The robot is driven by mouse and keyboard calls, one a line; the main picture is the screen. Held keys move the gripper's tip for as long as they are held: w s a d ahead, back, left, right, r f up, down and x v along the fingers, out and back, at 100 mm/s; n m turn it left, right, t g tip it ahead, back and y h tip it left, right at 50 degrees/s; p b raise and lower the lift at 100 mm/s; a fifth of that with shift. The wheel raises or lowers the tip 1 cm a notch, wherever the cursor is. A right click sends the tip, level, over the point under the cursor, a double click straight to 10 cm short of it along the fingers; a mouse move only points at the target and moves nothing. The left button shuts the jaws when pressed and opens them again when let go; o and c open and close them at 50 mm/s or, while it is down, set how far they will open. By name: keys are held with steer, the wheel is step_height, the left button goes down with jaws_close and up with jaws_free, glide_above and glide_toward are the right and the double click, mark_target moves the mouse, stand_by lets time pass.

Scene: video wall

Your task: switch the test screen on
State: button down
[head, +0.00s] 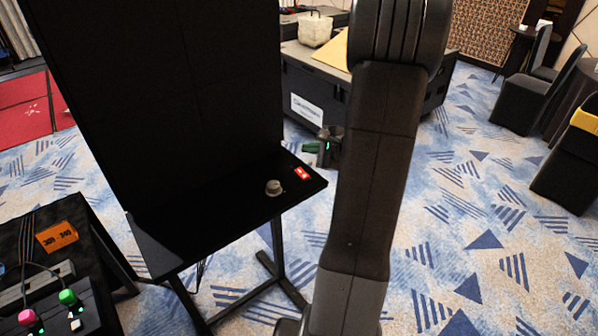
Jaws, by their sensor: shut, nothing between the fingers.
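The test screen (165,90) is a large, dark upright panel on a black stand, and nothing is lit on it. A black shelf (225,215) juts out below it. A small red switch with a white mark (302,173) sits near the shelf's right corner. A grey round knob (274,187) sits to its left. My gripper (311,148) shows small beyond the shelf's right end, with green tips and a teal light, partly hidden by my arm. It looks shut and empty, apart from the switch.
My arm blocks the view right of the shelf. A console (50,300) with pink and green knobs is at lower left. Covered chairs (527,95) stand at right; the patterned carpet between is clear.

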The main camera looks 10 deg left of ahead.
steer(key=b, duration=0.4)
glide_above(304, 174)
steer(key=f, duration=0.6)
steer(key=shift+s+d, duration=0.15)
steer(key=shift+d, duration=0.2)
steer(key=shift+a+f+b, duration=0.2)
steer(key=shift+f+b, duration=0.15)
steer(key=shift+f, duration=0.15)
stand_by(0.7)
steer(key=shift+w+a+f+b, duration=0.1)
steer(key=shift+w+f+b, duration=0.1)
steer(key=shift+f+b, duration=0.3)
steer(key=shift+a+f+b, duration=0.1)
steer(key=shift+f+b, duration=0.15)
steer(key=shift+b, duration=0.25)
stand_by(0.4)
steer(key=shift+r, duration=0.1)
steer(key=shift+s+d+r+p, duration=0.1)
steer(key=shift+r+p, duration=0.1)
steer(key=shift+r, duration=0.15)
steer(key=shift+d+r+p, duration=0.1)
steer(key=shift+r+p, duration=0.05)
steer(key=shift+r, duration=0.2)
